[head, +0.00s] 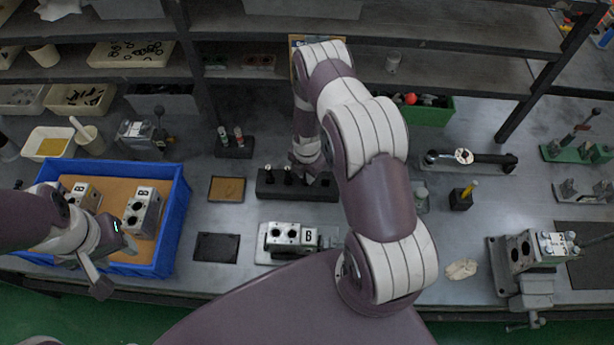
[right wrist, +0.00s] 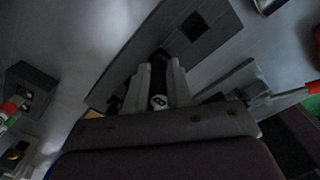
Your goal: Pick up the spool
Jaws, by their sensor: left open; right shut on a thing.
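A dark rack block (head: 270,190) stands mid-bench with small dark spools (head: 287,174) upright in it. My right gripper (head: 308,178) is at the right part of this rack, mostly hidden by my own arm. I cannot tell whether the held spool is clear of the rack. My left gripper (head: 114,262) is open and empty over the blue crate's front edge.
The blue crate (head: 180,215) holds valve blocks (head: 143,212). Shelves (head: 450,75) run along the back.

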